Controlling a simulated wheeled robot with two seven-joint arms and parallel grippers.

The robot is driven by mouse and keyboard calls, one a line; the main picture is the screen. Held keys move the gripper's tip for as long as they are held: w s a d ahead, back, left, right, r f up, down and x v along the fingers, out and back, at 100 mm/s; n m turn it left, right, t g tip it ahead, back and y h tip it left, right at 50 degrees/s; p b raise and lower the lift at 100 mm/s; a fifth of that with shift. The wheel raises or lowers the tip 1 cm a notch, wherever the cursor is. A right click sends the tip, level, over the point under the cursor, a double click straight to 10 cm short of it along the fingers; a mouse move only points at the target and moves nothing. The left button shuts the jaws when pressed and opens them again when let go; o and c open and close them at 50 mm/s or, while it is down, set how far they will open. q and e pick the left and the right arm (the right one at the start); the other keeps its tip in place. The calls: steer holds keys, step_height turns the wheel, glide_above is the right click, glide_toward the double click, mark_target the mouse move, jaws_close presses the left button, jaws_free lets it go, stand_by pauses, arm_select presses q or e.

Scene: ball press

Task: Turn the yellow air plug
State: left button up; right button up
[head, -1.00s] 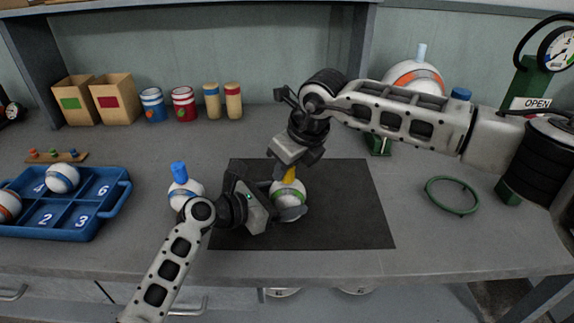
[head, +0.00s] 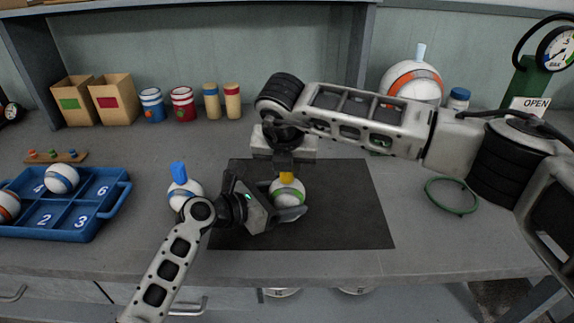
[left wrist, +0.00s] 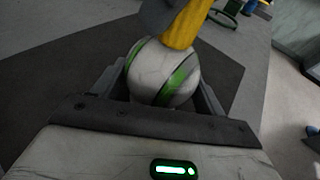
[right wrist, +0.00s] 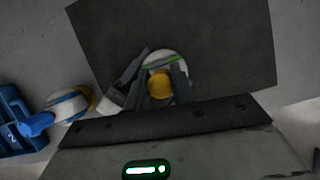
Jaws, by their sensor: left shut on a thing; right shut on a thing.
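A white ball with a green stripe (head: 287,195) rests over the dark mat (head: 350,215). It also shows in the left wrist view (left wrist: 150,75). The yellow air plug (head: 286,178) stands upright on top of it; it shows in the left wrist view (left wrist: 186,25) and from above in the right wrist view (right wrist: 160,86). My left gripper (head: 284,205) is shut on the ball, its fingers on either side. My right gripper (head: 286,170) is above the ball, pointing down, shut on the yellow plug. Its fingers hide part of the plug.
A white ball with a blue plug (head: 182,190) stands left of my left gripper. A blue numbered tray (head: 85,228) holding balls is at the far left. A green ring (head: 452,196) lies on the right. Boxes and cans line the back. The mat's right part is clear.

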arm_select(q)
steer(key=shift+s+a+f, duration=0.1)
steer(key=shift+a+f, duration=0.05)
steer(key=shift+f, duration=0.25)
arm_select(e)
steer(key=m+h, duration=0.1)
steer(key=m, duration=0.2)
steer(key=m+g+h, duration=0.1)
steer(key=m, duration=0.1)
steer(key=shift+r+m, duration=0.2)
steer(key=shift+m, duration=0.2)
steer(key=o, duration=0.9)
arm_select(q)
steer(key=shift+r, duration=0.1)
arm_select(e)
steer(key=shift+o, duration=0.5)
steer(key=shift+f, duration=0.1)
arm_select(q)
steer(key=shift+r, duration=0.1)
steer(key=shift+r, duration=0.15)
arm_select(e)
steer(key=v, duration=1.2)
steer(key=shift+a, duration=0.1)
arm_select(q)
steer(key=o, duration=0.9)
